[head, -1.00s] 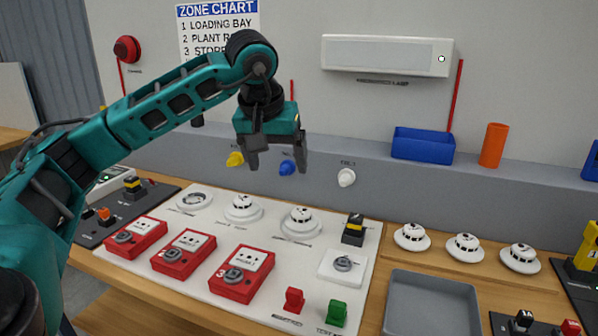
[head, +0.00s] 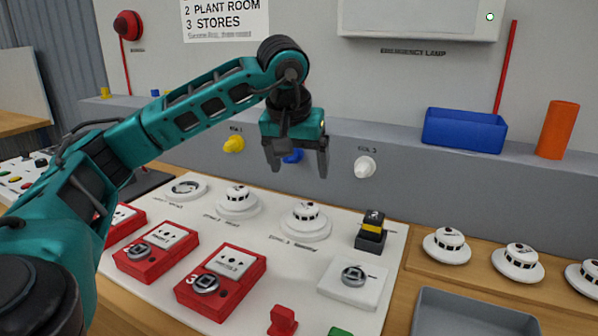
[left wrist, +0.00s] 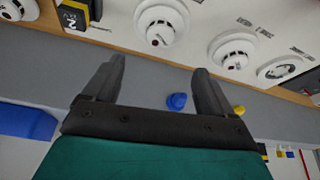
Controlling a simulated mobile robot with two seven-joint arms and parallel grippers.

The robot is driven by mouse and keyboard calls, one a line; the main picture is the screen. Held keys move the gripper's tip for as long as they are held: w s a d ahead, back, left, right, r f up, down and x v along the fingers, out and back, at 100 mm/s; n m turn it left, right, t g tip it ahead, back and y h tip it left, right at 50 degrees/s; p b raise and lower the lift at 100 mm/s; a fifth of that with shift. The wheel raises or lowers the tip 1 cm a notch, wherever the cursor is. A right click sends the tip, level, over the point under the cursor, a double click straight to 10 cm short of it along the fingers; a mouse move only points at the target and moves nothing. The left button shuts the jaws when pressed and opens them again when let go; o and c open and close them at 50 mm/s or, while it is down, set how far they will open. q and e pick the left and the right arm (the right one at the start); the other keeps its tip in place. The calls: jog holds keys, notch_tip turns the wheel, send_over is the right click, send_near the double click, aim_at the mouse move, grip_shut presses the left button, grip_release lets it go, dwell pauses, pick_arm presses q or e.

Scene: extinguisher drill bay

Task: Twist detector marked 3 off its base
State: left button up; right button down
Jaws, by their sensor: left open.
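The detector marked 3 (head: 306,218) is a white dome with dark slots, seated on its round base on the white board. Its label is too small to read surely; I take it as the third along the row. It also shows at the top of the left wrist view (left wrist: 160,25). My left gripper (head: 298,170) is open and empty, fingers pointing down. In the head view it appears above and behind the detector, apart from it and in front of the blue knob (head: 293,156). My right gripper is not in view.
Another detector (head: 238,201) and an empty base (head: 187,188) are to the left. A black-and-yellow switch (head: 371,231) stands to the right. Red call points (head: 222,281) are in front. Loose detectors (head: 447,246), a grey tray (head: 470,316) and a blue bin (head: 464,130) are farther right.

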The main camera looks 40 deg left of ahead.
aim_at(305, 206)
pick_arm(q)
jog(key=b+x, duration=0.1)
jog(key=x, duration=1)
jog(key=shift+f+b, duration=0.15)
jog(key=shift+b, duration=0.15)
jog(key=shift+w+a+f, duration=0.1)
jog(key=shift+w+f, duration=0.05)
jog(key=shift+f, duration=0.45)
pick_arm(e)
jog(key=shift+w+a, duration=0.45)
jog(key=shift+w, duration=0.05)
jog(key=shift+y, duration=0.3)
pick_arm(q)
jog(key=c, duration=1.2)
jog(key=shift+n+y+p, duration=0.4)
jog(key=shift+n+p, duration=0.05)
jog(key=shift+n, duration=0.45)
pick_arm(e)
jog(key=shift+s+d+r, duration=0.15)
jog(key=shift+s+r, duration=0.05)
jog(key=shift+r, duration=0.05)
pick_arm(q)
jog(key=shift+g, duration=0.3)
